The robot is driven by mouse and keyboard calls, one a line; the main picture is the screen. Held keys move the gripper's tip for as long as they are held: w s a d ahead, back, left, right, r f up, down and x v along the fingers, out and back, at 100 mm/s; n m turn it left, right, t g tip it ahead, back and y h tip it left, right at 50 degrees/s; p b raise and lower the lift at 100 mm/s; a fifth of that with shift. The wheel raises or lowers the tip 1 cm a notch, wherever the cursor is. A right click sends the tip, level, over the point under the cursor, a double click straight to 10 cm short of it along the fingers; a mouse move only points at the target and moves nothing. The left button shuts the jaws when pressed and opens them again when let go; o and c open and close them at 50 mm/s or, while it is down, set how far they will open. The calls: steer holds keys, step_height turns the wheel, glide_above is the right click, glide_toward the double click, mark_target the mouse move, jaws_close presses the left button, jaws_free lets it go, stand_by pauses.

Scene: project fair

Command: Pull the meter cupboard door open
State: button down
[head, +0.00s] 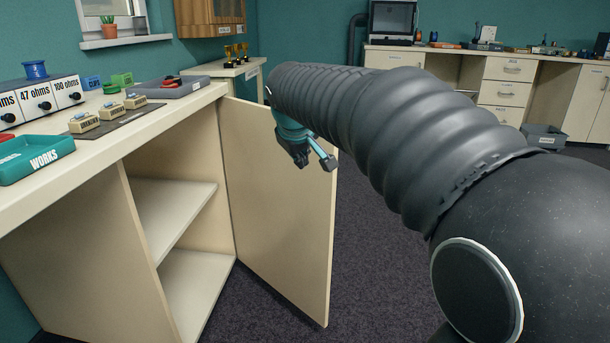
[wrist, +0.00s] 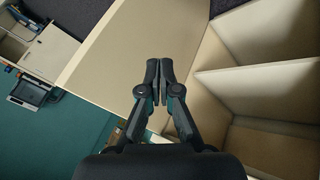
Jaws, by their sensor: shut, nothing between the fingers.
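The cream cupboard door (head: 280,205) stands swung wide open, hinged on the far side of the cupboard under the bench. It also shows in the wrist view (wrist: 130,50). The cupboard's inside is exposed, with a middle shelf (head: 168,210) that looks empty. My gripper (head: 300,157) is near the upper part of the door, on the side facing the cupboard's inside. In the wrist view its fingertips (wrist: 159,78) are together with nothing between them, in front of the door's inner face. I cannot tell whether they touch the door. No handle shows.
The bench top (head: 100,150) holds a teal tray marked WORKS (head: 38,158), resistor boxes (head: 50,97) and small labelled blocks. A grey crate (head: 545,138) stands on the floor by the far drawers (head: 503,92). Dark carpet (head: 370,270) right of the door is clear.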

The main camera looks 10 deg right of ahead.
steer(key=w, duration=0.1)
glide_toward(314, 179)
step_height(314, 179, down, 4)
steer(key=a, duration=0.2)
steer(key=shift+w+d, duration=1.35)
steer(key=shift+w, duration=0.1)
steer(key=shift+d, duration=0.1)
